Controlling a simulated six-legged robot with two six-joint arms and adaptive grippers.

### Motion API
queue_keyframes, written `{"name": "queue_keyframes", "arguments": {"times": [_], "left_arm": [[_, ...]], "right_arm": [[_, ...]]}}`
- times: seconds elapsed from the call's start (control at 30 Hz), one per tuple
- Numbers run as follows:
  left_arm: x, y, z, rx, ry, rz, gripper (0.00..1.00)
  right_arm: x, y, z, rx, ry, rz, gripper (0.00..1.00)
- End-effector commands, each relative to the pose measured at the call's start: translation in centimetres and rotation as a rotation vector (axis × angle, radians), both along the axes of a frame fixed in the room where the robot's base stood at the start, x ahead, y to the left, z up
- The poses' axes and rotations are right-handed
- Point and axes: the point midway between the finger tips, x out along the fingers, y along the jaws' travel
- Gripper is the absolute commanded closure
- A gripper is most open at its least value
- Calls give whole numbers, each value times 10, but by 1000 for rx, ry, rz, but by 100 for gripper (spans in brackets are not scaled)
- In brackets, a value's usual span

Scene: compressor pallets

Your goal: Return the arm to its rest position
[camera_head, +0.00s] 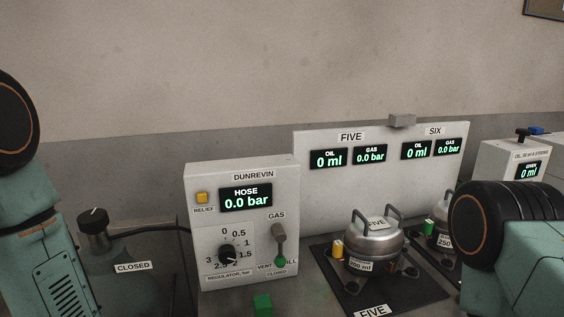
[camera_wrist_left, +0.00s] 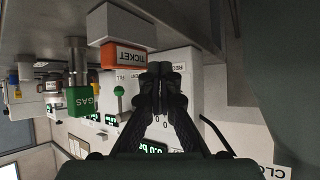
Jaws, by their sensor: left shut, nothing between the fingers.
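My left arm (camera_head: 30,245) comes in at the left edge of the head view, and its gripper is outside that view. In the left wrist view my left gripper (camera_wrist_left: 166,72) is shut with nothing between its fingers. The fingers appear in front of the white DUNREVIN panel, whose display shows upside down; I cannot tell the gap. My right arm (camera_head: 510,240) fills the lower right of the head view, and its gripper is not seen.
The DUNREVIN box (camera_head: 243,225) reads 0.0 bar. A steel compressor (camera_head: 376,240) stands on a black mat. A grey-and-orange TICKET block (camera_wrist_left: 123,57) and a green GAS fitting (camera_wrist_left: 85,101) show in the wrist view. A black-knobbed valve (camera_head: 94,222) is beside my left arm.

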Motion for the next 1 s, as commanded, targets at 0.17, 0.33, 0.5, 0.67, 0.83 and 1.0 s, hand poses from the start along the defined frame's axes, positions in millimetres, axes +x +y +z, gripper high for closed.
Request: {"name": "queue_keyframes", "arguments": {"times": [0.17, 0.33, 0.5, 0.67, 0.83, 1.0], "left_arm": [[-79, 11, -94, -21, 349, 157, 100], [-166, 20, -161, -2, 641, 296, 100], [-248, 27, -209, 60, 859, 364, 100], [-287, 26, -234, 97, 941, 347, 100], [-295, 25, -238, 102, 959, 344, 100], [-294, 25, -237, 101, 956, 343, 100]], "right_arm": [[0, 0, -23, 0, 0, 0, 100], [0, 0, -44, 0, 0, 0, 100], [0, 0, -67, 0, 0, 0, 100], [0, 0, -80, 0, 1, 0, 100], [0, 0, -81, 0, 0, 0, 100], [0, 0, -80, 0, 0, 0, 100]]}}
